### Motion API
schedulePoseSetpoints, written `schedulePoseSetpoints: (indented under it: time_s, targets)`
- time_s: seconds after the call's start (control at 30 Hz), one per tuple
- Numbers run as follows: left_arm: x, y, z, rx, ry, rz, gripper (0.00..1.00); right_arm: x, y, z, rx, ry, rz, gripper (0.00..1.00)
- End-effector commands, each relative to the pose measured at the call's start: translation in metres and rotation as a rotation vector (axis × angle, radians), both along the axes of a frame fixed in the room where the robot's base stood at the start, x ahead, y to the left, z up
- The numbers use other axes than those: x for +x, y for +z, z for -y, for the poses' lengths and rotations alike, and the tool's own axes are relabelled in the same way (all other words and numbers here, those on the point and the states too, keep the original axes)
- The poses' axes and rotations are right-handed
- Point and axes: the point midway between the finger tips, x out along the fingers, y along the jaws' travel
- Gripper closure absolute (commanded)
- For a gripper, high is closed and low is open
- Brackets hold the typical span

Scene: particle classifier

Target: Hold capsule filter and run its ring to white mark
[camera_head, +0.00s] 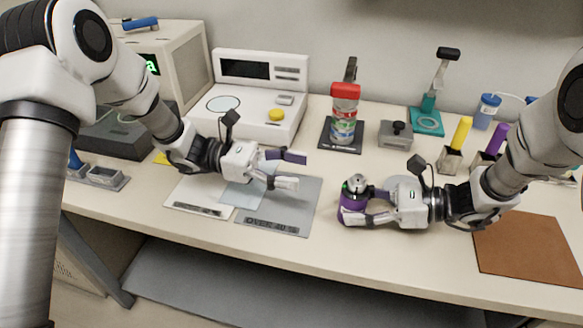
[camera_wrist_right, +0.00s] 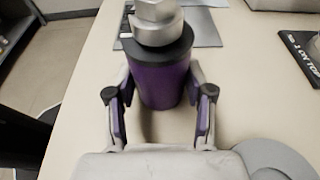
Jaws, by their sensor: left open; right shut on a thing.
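The capsule filter (camera_head: 353,203) is a purple cylinder with a black collar and a metal cap on top. It stands upright on the table, right of the grey mat. My right gripper (camera_head: 357,203) is shut on its sides, one finger on each side. In the right wrist view the filter (camera_wrist_right: 163,82) sits between the purple finger pads, its metal top towards the far side. My left gripper (camera_head: 299,170) is open and empty above the grey mat, left of the filter.
A grey mat (camera_head: 300,215) labelled "OVER 40 %" and a white sheet (camera_head: 185,195) lie left of the filter. A white scale-like device (camera_head: 250,125), a red-topped stack (camera_head: 344,120) and a grey block (camera_head: 395,135) stand behind. A brown mat (camera_head: 530,250) lies at right.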

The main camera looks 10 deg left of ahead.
Motion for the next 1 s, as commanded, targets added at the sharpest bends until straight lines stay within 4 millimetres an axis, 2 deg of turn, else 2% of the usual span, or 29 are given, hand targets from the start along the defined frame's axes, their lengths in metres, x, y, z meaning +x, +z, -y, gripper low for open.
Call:
schedulePoseSetpoints:
  time_s: [0.03,0.1,0.4,0.5,0.67,0.9,1.0]
  targets:
    - [0.0,0.0,0.0,0.0,0.0,0.0,0.4,0.0,0.0,0.0,0.0,0.0,0.0,0.41]
    - [0.0,0.0,0.0,0.0,0.0,0.0,0.4,0.0,0.0,0.0,0.0,0.0,0.0,0.18]
    - [0.0,0.0,0.0,0.0,0.0,0.0,0.4,0.0,0.0,0.001,0.0,0.0,0.0,0.18]
    - [0.0,0.0,0.0,0.0,0.0,0.0,0.4,0.001,0.002,0.006,0.001,-0.002,0.001,0.18]
    - [0.0,0.0,0.0,0.0,0.0,0.0,0.4,0.001,0.012,0.036,0.005,-0.006,0.001,0.18]
    - [0.0,0.0,0.0,0.0,0.0,0.0,0.4,0.001,0.03,0.094,0.004,-0.004,0.002,0.18]
    - [0.0,0.0,0.001,0.0,0.0,0.0,0.4,0.001,0.034,0.108,0.002,-0.002,0.002,0.18]
